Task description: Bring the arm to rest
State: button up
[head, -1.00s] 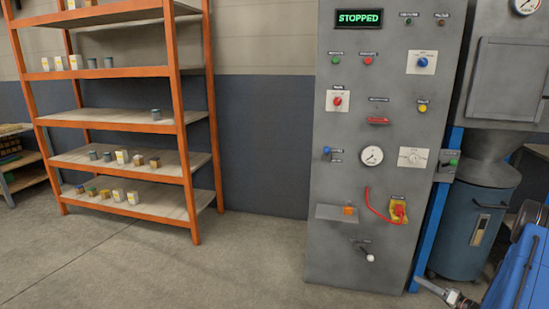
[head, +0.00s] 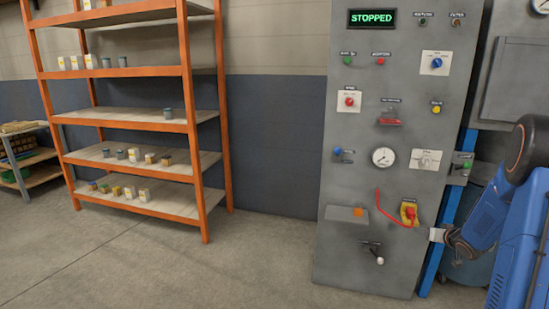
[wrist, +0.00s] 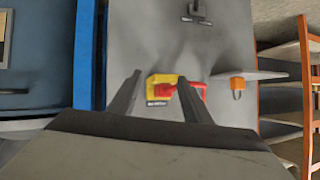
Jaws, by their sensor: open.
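My arm, blue with a dark joint, reaches in from the right edge of the head view. My gripper (head: 437,235) is at its end, just right of and below the yellow-backed red switch (head: 408,213) on the grey control panel (head: 350,275). In the wrist view my gripper (wrist: 159,79) shows two dark fingers spread apart with nothing held. The red switch (wrist: 166,90) appears between and beyond the fingers. I cannot tell the exact distance; no contact is visible. The panel display (head: 372,18) reads STOPPED.
A blue post (head: 432,262) and grey machine stand at right. An orange shelf (head: 190,130) stands left. Floor between is clear.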

jog(key=s+a+r+g+h, duration=0.3)
jog(key=s+a+r+h, duration=0.1)
jog(key=s+a+r, duration=1.2)
jog(key=s+a+g+y, duration=0.1)
jog(key=s+a, duration=0.4)
jog(key=s, duration=0.5)
jog(key=s+a+n+g+y, duration=0.1)
jog(key=s+a+g, duration=0.1)
jog(key=s+a, duration=0.4)
jog(key=s+a+g+y, duration=0.1)
jog(key=s+a, duration=0.4)
jog(key=s, duration=1.1)
jog(key=shift+s+a+r+n+y, duration=0.2)
jog(key=shift+a+n+y, duration=0.2)
jog(key=shift+y, duration=0.1)
